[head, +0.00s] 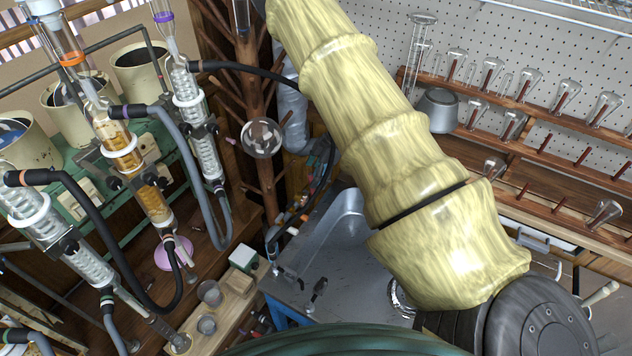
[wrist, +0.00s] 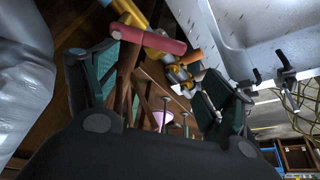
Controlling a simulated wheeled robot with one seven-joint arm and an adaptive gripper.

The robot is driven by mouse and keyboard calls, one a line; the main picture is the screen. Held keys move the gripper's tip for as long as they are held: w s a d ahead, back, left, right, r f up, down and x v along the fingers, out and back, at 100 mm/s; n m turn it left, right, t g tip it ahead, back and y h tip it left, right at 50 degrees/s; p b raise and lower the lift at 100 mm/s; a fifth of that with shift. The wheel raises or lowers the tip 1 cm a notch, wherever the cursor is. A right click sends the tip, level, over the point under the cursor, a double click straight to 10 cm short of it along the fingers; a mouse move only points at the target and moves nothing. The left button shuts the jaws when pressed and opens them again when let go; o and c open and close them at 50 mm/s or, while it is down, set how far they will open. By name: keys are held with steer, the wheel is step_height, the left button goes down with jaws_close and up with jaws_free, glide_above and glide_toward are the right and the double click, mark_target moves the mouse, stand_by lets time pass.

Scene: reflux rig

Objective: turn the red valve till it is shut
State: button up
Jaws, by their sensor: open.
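The red valve handle (wrist: 152,40), a short rounded bar, shows in the wrist view at the upper middle, joined to yellow pipework (wrist: 130,14). My gripper (wrist: 160,68) is open, with its dark green-padded fingers spread left and right. The handle's left end is close to the left fingertip; I cannot tell whether they touch. The right finger is lower and farther from the handle, beside brass-coloured fittings (wrist: 178,75). Nothing is held. In the head view I cannot make out the valve or the gripper.
A grey metal sink (wrist: 228,32) with dark taps is at the upper right of the wrist view; a silvery duct (wrist: 25,75) fills the left. In the head view, glass condensers (head: 190,105) with hoses stand left, and a glassware rack (head: 545,120) hangs right.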

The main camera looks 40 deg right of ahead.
steer(key=shift+r, duration=2.15)
steer(key=shift+f+b, duration=0.2)
steer(key=shift+b, duration=0.2)
steer(key=c, duration=0.7)
steer(key=b, duration=0.5)
steer(key=shift+w+a+f, duration=0.15)
steer(key=shift+a+f, duration=0.15)
steer(key=shift+f, duration=0.05)
steer(key=c, duration=1)
steer(key=b, duration=0.3)
steer(key=shift+a+r, duration=0.1)
steer(key=shift+a, duration=0.1)
jaws_close()
steer(key=shift+b, duration=0.75)
steer(key=shift+a+r+b, duration=0.1)
steer(key=shift+r+b, duration=0.05)
steer(key=shift+b, duration=0.3)
steer(key=shift+s+a+r+h+b, duration=0.1)
steer(key=shift+s+r+h+b, duration=0.1)
steer(key=shift+h+b, duration=0.15)
